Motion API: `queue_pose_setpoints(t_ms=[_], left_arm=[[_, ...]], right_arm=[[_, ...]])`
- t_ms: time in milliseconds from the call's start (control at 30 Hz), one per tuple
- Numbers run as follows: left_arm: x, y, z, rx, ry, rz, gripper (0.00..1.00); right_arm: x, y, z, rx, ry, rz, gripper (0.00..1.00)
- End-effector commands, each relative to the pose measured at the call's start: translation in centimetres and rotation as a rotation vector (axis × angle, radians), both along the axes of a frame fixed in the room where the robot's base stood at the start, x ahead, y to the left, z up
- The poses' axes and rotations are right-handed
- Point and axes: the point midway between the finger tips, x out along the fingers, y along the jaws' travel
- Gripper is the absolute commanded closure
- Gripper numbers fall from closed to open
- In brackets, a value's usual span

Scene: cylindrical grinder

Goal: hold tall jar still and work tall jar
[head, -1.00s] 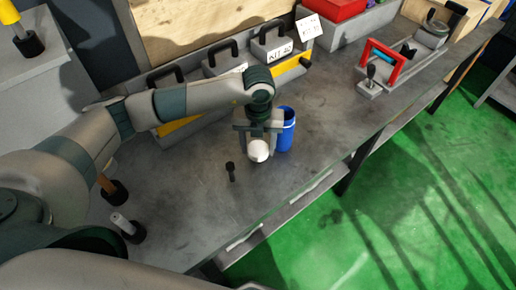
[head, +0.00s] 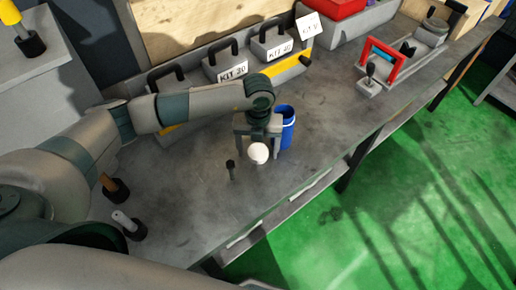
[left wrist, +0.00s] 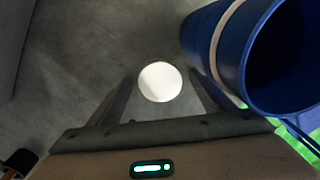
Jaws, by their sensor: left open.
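The tall jar seems to be the upright thing with a round white top (head: 258,154) on the grey bench. Its body is mostly hidden from above. In the left wrist view its white top (left wrist: 160,82) shows as a bright disc between the two fingers. My left gripper (head: 257,143) points down over it, with one finger on each side. The fingers of the left gripper (left wrist: 162,100) are apart, and gaps show between them and the white top. My right gripper is not in view.
A blue open container (head: 287,128) with a pale band stands close to the right finger. A small dark peg (head: 231,170) stands to the left. Kit boxes (head: 225,67) line the back. A red-handled device (head: 382,62) is far right. The bench front is clear.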

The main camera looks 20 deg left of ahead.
Motion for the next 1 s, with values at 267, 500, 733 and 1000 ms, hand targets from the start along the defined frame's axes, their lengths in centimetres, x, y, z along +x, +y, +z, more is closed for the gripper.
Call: queue_pose_setpoints(t_ms=[267, 500, 733, 1000], left_arm=[[0.1, 0.0, 0.9, -0.002, -0.003, 0.000, 0.26], [0.2, 0.0, 4.3, -0.002, -0.005, -0.001, 0.26], [0.2, 0.0, 8.5, -0.001, -0.004, 0.000, 0.26], [0.1, 0.0, 11.7, -0.001, -0.001, 0.000, 0.26]], right_arm=[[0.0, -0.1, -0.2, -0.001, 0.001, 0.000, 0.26], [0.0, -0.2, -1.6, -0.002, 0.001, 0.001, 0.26], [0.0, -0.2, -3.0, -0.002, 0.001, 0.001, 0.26], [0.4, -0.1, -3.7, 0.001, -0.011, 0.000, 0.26]])
